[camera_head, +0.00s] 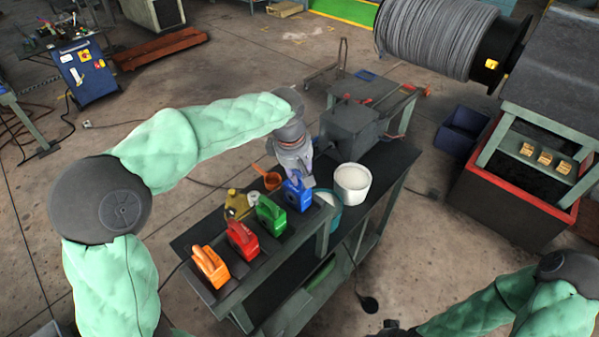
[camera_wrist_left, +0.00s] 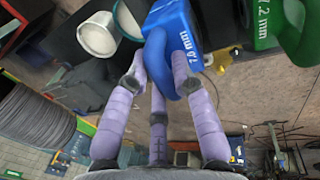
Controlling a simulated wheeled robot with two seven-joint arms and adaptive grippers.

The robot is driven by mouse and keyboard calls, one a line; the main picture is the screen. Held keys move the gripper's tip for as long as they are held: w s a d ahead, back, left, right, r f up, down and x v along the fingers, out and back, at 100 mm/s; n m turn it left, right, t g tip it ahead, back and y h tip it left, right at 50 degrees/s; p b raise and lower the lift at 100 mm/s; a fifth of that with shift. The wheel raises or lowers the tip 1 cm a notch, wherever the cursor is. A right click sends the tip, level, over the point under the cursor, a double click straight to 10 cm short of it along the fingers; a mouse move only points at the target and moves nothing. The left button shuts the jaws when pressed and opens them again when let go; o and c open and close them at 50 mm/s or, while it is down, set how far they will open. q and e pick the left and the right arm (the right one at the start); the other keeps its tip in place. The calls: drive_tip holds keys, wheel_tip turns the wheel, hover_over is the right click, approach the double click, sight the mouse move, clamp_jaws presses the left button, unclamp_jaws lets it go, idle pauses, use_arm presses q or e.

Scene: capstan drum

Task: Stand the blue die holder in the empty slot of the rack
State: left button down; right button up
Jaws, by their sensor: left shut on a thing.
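The blue die holder (camera_head: 298,194) is at the far right end of the row on the rack (camera_head: 266,256), beside the green holder. My left gripper (camera_head: 296,172) comes down from above and is shut on its handle. In the left wrist view, the fingers close around the handle of the blue holder (camera_wrist_left: 172,24). I cannot tell whether its base is seated in the slot or just above it; the slot is hidden. A dark part of my right arm's end (camera_head: 394,328) shows at the bottom edge, its fingers unclear.
The green (camera_head: 270,216), red (camera_head: 242,241) and orange (camera_head: 210,267) holders stand along the rack. A yellow can (camera_head: 236,204) and an orange scoop (camera_head: 268,178) are behind. A white bucket (camera_head: 352,184) stands right of the blue holder, with a grey box (camera_head: 350,130) behind.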

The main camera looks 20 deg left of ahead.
use_arm(q)
drive_tip(key=shift+f+b, duration=0.3)
drive_tip(key=shift+f, duration=0.1)
drive_tip(key=c, duration=1)
unclamp_jaws()
drive_tip(key=shift+o, duration=0.7)
drive_tip(key=shift+s+f, duration=0.1)
drive_tip(key=shift+f, duration=0.1)
drive_tip(key=o, duration=0.4)
drive_tip(key=shift+r, duration=0.2)
drive_tip(key=shift+r+p, duration=2.15)
drive_tip(key=shift+r, duration=0.8)
drive_tip(key=shift+f, duration=0.1)
